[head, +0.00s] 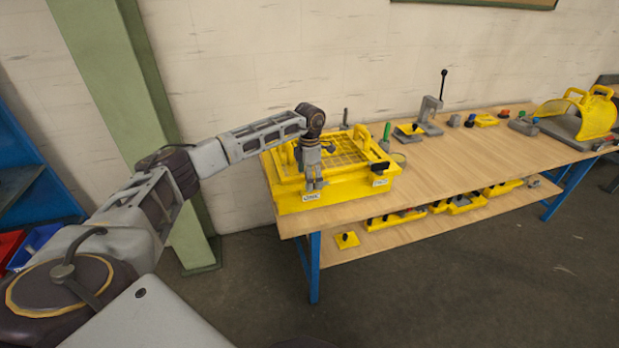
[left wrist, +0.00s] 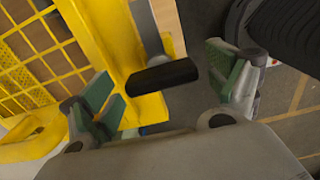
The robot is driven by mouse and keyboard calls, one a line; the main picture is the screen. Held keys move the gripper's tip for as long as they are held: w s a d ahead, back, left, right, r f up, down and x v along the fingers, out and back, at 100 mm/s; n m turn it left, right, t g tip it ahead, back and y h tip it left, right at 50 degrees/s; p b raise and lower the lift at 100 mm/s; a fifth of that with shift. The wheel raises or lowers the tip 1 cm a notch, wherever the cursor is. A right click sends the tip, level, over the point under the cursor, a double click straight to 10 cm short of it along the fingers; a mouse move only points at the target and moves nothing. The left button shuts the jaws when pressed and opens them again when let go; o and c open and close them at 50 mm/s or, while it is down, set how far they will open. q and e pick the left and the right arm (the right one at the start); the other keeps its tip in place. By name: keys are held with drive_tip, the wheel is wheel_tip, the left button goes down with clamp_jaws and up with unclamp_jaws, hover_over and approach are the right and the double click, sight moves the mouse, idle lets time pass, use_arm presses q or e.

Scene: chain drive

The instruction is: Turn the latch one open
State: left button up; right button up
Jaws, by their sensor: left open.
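A yellow box with a mesh lid (head: 345,148) stands at the left end of the workbench. My left gripper (head: 315,186) points down at its front left corner. In the left wrist view a latch with a black grip (left wrist: 162,76) on a grey metal arm (left wrist: 144,30) sits by the yellow frame (left wrist: 88,30). The left gripper (left wrist: 168,84) is open, with green-padded fingers on either side of the black grip; no clear contact shows. In the head view the gripper hides this latch. A second black latch grip (head: 380,167) shows at the box's front right. My right gripper is not in view.
A green-handled tool (head: 386,133) stands right of the box. Beyond it are a grey lever press (head: 430,115) and a yellow guard (head: 590,112). Several yellow fixtures lie on the lower shelf (head: 375,235). The front middle of the wooden benchtop (head: 470,157) is clear.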

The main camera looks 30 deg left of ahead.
use_arm(q)
wheel_tip(320, 180, up, 12)
idle(0.8)
idle(0.4)
